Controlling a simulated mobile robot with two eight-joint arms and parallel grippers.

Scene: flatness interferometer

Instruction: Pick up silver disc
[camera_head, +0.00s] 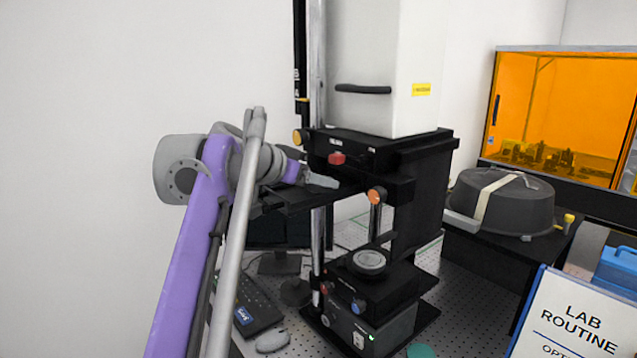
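A silver disc (369,260) lies flat on the black lower stage (384,284) of the interferometer, below its raised head. My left arm comes in from the lower left. Its gripper (322,181) is by the black upper plate of the instrument, above and to the left of the disc and clearly apart from it. The fingers are small and seen nearly edge-on, so I cannot tell whether they are open or shut. My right gripper is not in view.
A chrome column (318,235) and an orange-topped post (376,205) stand around the stage. A keyboard (250,300) and a mouse (272,342) lie at the lower left. A dark lidded case (525,205) stands at the right, behind a lab sign (575,325).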

